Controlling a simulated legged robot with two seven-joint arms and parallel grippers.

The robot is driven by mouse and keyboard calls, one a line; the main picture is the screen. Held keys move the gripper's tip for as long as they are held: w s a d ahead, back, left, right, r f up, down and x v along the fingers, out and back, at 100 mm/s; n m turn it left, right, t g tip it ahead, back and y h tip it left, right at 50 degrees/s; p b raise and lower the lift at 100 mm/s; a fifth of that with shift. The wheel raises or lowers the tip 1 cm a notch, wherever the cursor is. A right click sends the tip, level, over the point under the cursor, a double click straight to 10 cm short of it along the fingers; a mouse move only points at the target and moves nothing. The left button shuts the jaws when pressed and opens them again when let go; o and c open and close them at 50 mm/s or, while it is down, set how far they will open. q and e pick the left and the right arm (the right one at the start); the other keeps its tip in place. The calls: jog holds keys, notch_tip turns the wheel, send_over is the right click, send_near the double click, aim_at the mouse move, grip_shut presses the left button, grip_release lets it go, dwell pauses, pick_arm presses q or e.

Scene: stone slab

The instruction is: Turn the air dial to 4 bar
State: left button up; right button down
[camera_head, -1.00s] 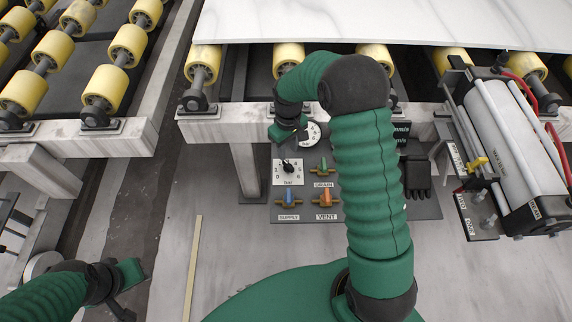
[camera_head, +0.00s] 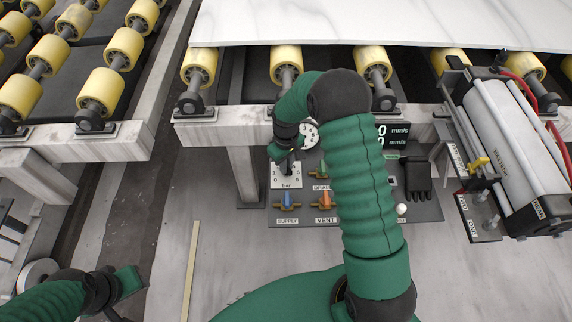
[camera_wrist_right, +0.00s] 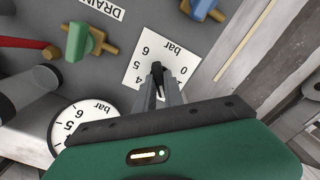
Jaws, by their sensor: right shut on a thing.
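The air dial (camera_head: 288,182) is a white square plate marked "bar" with numbers, on the grey panel below the roller frame. It shows upside down in the right wrist view (camera_wrist_right: 135,62), with a dark narrow knob (camera_wrist_right: 157,68) at its middle. My right gripper (camera_wrist_right: 160,82) is shut on this knob from above; in the head view the gripper (camera_head: 289,160) covers the knob and the plate's upper part. I cannot tell which number the knob points to. My left gripper (camera_head: 124,294) hangs over the floor at lower left, away from the panel; its jaws are unclear.
A round gauge (camera_head: 310,137) sits just above the dial, partly hidden. Below are the blue supply valve (camera_head: 287,200) and orange vent valve (camera_head: 326,199); the green drain valve (camera_wrist_right: 83,42) is close by.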

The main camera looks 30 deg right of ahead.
dwell(0.4)
jog(key=m+p, duration=0.2)
jog(key=m, duration=0.1)
jog(key=shift+r+p, duration=0.2)
jog(key=shift+p, duration=0.2)
jog(key=m+p, duration=0.2)
jog(key=m, duration=0.1)
jog(key=shift+m, duration=0.4)
jog(key=m+p, duration=0.2)
jog(key=m, duration=0.2)
jog(key=shift+m+p, duration=0.3)
jog(key=shift+f+m+p, duration=0.15)
jog(key=shift+m+p, duration=0.7)
jog(key=shift+m, duration=1.35)
jog(key=c, duration=1.4)
grip_release()
jog(key=shift+c, duration=0.2)
